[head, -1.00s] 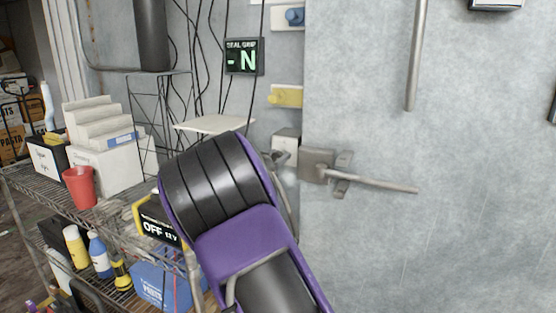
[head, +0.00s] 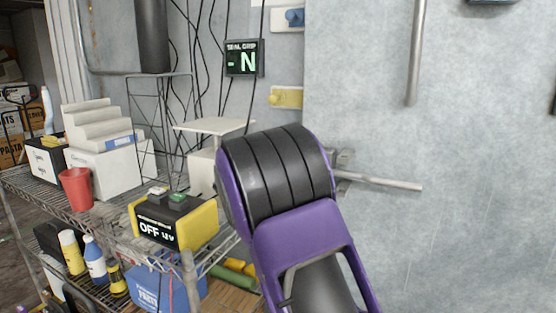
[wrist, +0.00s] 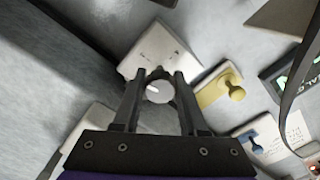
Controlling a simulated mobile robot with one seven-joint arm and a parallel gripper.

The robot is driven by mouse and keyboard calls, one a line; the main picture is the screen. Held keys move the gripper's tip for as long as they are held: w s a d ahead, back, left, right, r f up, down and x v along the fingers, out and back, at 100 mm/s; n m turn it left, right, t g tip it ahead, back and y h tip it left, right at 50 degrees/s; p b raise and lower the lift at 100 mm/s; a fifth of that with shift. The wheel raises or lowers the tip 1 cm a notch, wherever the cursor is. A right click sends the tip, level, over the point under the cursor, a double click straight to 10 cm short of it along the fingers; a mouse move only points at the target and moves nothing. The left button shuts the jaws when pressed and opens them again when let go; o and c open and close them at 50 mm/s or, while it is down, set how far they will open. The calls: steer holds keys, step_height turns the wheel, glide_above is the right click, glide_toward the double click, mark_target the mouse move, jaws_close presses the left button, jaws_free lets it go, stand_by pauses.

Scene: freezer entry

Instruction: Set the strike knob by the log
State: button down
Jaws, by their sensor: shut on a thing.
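In the wrist view a round pale-grey knob (wrist: 159,91) with a light index mark sits on a whitish block (wrist: 158,50) on the wall. My gripper (wrist: 158,88) has its two dark fingers on either side of the knob and is shut on it. In the head view my purple-and-black arm hides the gripper and the knob. A white sheet (wrist: 297,133) with small print is at the wrist view's right edge; I cannot read it or tell whether it is the log.
A display (head: 243,58) reads "SEAL GRIP - N". A yellow knob (wrist: 236,92) and a blue knob (wrist: 256,148) are on nearby plates. A metal door handle (head: 380,181) sticks out right of my arm. A loaded wire shelf (head: 110,230) stands left, with a yellow-black "OFF 12V" box (head: 170,220).

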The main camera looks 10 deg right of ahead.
steer(key=shift+f+m, duration=0.1)
steer(key=shift+m, duration=0.7)
steer(key=shift+a, duration=0.1)
steer(key=shift+c, duration=2.2)
jaws_free()
steer(key=shift+s, duration=0.1)
steer(key=v, duration=1.7)
steer(key=shift+p, duration=0.3)
